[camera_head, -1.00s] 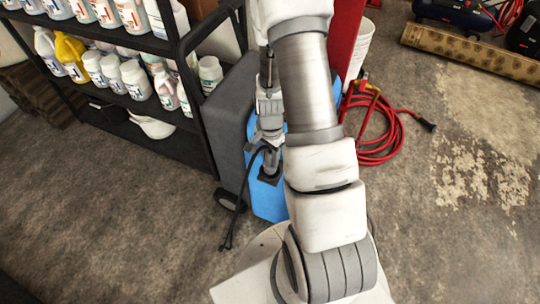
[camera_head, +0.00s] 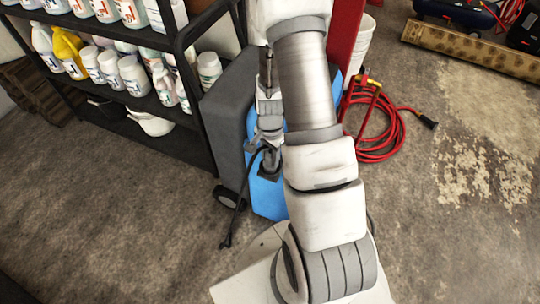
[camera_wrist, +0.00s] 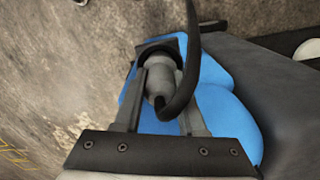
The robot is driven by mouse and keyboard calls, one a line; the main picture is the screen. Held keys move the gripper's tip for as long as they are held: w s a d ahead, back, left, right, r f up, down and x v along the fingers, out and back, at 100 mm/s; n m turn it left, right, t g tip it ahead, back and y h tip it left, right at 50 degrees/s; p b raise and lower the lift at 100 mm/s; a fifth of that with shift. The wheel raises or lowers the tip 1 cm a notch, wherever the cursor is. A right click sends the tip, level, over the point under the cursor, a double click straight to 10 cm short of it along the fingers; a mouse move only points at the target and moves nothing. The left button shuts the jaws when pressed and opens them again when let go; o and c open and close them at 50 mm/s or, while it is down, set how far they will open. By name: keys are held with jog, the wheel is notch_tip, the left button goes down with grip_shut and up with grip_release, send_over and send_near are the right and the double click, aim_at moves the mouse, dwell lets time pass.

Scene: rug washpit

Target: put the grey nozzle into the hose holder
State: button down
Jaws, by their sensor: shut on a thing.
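My gripper (camera_wrist: 160,88) is shut on the grey nozzle (camera_wrist: 158,75), with one finger on each side of it. A black hose (camera_wrist: 187,65) bends away from the nozzle across the wrist view. The dark, square-edged hose holder (camera_wrist: 174,40) is on the blue machine, at the far end of the nozzle. The nozzle overlaps the holder's opening, but I cannot tell how deep it sits. In the head view my gripper (camera_head: 269,138) points down over the blue body, with the hose (camera_head: 238,205) hanging to the left. The holder is small and partly hidden there.
The blue and grey machine (camera_head: 262,198) stands close beside a black shelf (camera_head: 193,75) of bottles. A coiled red hose (camera_head: 385,145) lies on the floor to the right, near a white bucket (camera_head: 363,45). The floor at left front is clear.

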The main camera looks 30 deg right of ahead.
jog(key=shift+c, duration=2)
grip_release()
jog(key=shift+f, duration=0.1)
notch_tip(320, 180, up, 18)
jog(key=p, duration=0.3)
jog(key=shift+f, duration=0.25)
jog(key=s+a+r+n+t+p, duration=0.1)
jog(key=s+a+r+n+t, duration=0.1)
jog(key=r, duration=0.6)
jog(key=s+a+r+n+t+p, duration=0.1)
jog(key=s+a+r+n, duration=0.4)
jog(key=r, duration=0.4)
jog(key=s+a+r+n+t+p, duration=0.1)
jog(key=s+a+r+n+t, duration=0.1)
jog(key=s+r+n, duration=0.3)
notch_tip(320, 180, up, 3)
jog(key=shift+s+a+r+n+t, duration=0.15)
jog(key=shift+a+n+t, duration=0.15)
jog(key=shift+a+n, duration=0.6)
